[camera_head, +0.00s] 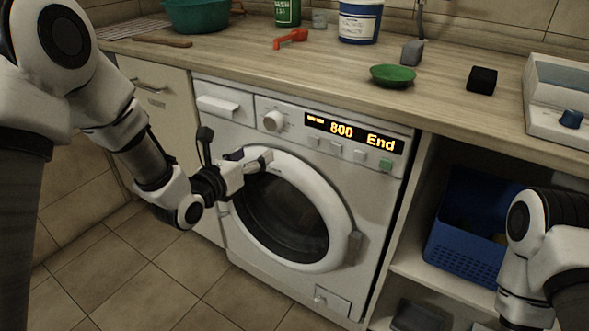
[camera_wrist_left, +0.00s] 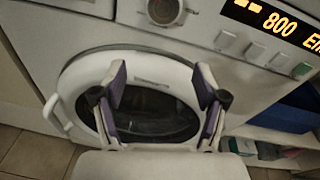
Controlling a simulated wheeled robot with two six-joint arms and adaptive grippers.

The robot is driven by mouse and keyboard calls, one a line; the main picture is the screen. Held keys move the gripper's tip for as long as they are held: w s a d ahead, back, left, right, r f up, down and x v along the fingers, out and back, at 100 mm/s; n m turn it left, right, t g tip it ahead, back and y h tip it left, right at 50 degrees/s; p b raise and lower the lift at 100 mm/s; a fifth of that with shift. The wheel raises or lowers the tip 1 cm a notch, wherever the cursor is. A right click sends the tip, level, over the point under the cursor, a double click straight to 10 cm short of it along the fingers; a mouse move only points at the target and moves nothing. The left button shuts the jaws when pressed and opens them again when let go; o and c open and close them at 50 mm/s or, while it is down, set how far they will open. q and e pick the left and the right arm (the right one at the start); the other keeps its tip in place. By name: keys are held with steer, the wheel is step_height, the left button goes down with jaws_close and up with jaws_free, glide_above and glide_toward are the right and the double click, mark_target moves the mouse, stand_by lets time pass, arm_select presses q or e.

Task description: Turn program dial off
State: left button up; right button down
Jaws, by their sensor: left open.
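The program dial (camera_head: 274,121) is a round, light knob on the washing machine's front panel, left of the lit display (camera_head: 352,134) that reads "800 End". The dial also shows at the top of the left wrist view (camera_wrist_left: 165,10). My left gripper (camera_head: 266,158) is open and empty, in front of the upper left of the round door, below the dial and apart from it. In the left wrist view its two fingers (camera_wrist_left: 160,88) stand apart with the door behind them. My right arm shows at the lower right, but its gripper is out of view.
The white washing machine (camera_head: 235,128) stands under a wooden counter (camera_head: 240,60). Several buttons (camera_head: 337,152) sit below the display. A green dish (camera_head: 393,75) and a black block (camera_head: 482,80) lie on the counter. A blue basket (camera_head: 462,255) is on the shelf at right.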

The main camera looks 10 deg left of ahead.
mark_target(270, 125)
arm_select(q)
steer(key=shift+t, duration=0.8)
steer(key=w+r, duration=0.1)
steer(key=w, duration=0.1)
steer(key=w+d+r+b, duration=0.1)
steer(key=w, duration=0.2)
steer(key=w+r+b, duration=0.1)
steer(key=w, duration=0.1)
steer(key=shift+w+d+r, duration=0.2)
steer(key=shift+w+d, duration=0.1)
steer(key=c, duration=1.1)
arm_select(e)
step_height(270, 125, down, 5)
steer(key=shift+r, duration=0.1)
